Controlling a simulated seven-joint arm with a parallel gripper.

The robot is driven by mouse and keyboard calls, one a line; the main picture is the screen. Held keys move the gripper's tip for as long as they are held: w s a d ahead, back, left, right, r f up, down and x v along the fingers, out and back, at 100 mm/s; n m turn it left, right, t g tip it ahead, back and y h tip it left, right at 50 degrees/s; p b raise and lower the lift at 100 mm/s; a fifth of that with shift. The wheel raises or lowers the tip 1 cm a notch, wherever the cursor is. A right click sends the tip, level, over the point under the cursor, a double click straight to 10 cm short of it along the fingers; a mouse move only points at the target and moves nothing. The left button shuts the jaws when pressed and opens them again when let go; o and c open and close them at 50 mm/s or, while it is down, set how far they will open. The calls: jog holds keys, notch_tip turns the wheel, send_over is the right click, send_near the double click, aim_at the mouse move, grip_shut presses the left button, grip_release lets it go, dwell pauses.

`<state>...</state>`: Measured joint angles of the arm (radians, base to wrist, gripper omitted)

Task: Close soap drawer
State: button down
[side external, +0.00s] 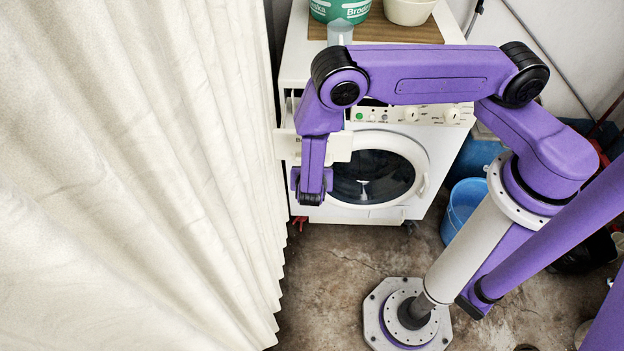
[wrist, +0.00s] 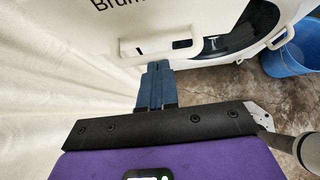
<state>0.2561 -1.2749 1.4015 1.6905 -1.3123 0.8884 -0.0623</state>
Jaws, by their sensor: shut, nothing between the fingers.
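The white soap drawer (side external: 341,147) sticks out from the upper left of the washing machine (side external: 430,140) in the side view. My arm hides the middle of its front. In the wrist view the drawer front (wrist: 205,12) fills the top, with dark lettering and a white handle (wrist: 183,46). My gripper (side external: 311,190) is in front of the drawer in the side view, its fingers hidden there. In the wrist view my gripper (wrist: 155,66) has its blue fingers together and empty, tips just at the handle's lower edge. I cannot tell whether they touch it.
A pale curtain (side external: 140,170) hangs close along the left. The round door (side external: 375,175) is below the drawer. A blue bucket (side external: 461,205) stands right of the machine. A green tub (side external: 340,10), a white bowl (side external: 408,10) and a clear cup (side external: 339,33) are on top.

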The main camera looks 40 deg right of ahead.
jog(key=w+d, duration=1.1)
jog(key=shift+w+d, duration=0.25)
jog(key=shift+d, duration=0.1)
jog(key=shift+w, duration=0.1)
